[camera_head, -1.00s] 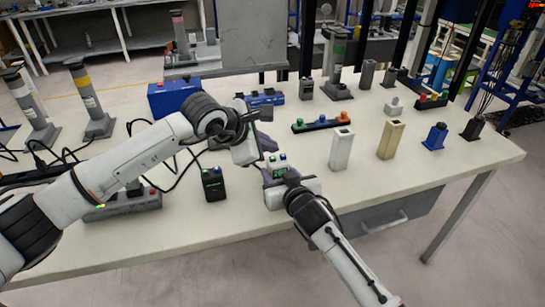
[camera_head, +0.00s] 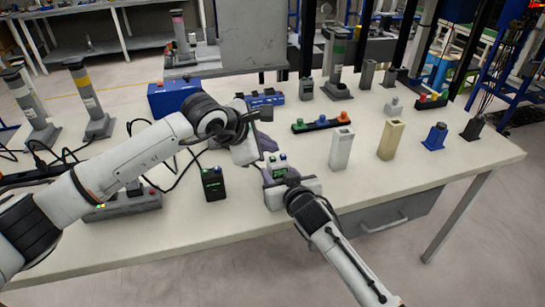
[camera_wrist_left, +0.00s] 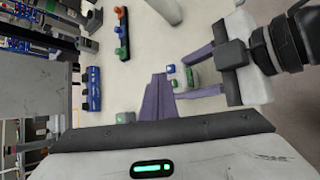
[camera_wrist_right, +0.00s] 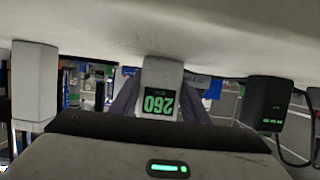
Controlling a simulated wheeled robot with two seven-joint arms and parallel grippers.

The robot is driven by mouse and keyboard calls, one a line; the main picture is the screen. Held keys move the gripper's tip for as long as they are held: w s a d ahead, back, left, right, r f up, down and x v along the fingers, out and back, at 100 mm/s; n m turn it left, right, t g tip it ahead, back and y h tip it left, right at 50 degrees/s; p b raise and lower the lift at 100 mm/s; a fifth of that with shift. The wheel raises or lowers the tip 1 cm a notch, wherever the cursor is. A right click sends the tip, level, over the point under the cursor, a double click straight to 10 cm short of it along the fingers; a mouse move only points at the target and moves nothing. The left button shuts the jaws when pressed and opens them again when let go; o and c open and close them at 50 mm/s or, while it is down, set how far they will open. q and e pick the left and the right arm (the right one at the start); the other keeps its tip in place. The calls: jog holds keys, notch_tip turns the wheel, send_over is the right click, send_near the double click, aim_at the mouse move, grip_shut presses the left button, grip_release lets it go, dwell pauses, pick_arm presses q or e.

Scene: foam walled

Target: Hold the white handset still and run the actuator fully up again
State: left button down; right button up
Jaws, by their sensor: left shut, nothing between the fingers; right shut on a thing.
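The white handset (camera_head: 277,165) is between the fingers of my right gripper (camera_head: 277,174), near the middle front of the table. A blue button (camera_wrist_left: 171,69) and a green button (camera_wrist_left: 175,83) show on its end in the left wrist view. Its display reads 260, upside down in the right wrist view (camera_wrist_right: 160,102). My left gripper (camera_head: 268,143) is shut and empty just beyond the handset; its purple fingertips also show close to the buttons in the left wrist view (camera_wrist_left: 158,77), apparently apart from them. Which column is the actuator is unclear; one has a yellow band (camera_head: 87,98).
A black handset (camera_head: 213,184) stands left of the white one. A white block (camera_head: 341,149), a beige block (camera_head: 391,140) and a button strip (camera_head: 322,124) stand to the right. A cabled grey box (camera_head: 125,204) lies under my left arm. The front right table is clear.

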pick_arm(q)
jog(key=shift+f, duration=0.15)
jog(key=shift+f, duration=0.3)
jog(key=shift+f, duration=0.55)
dwell(2.2)
dwell(1.5)
jog(key=shift+r, duration=1)
notch_tip(320, 180, up, 5)
dwell(0.7)
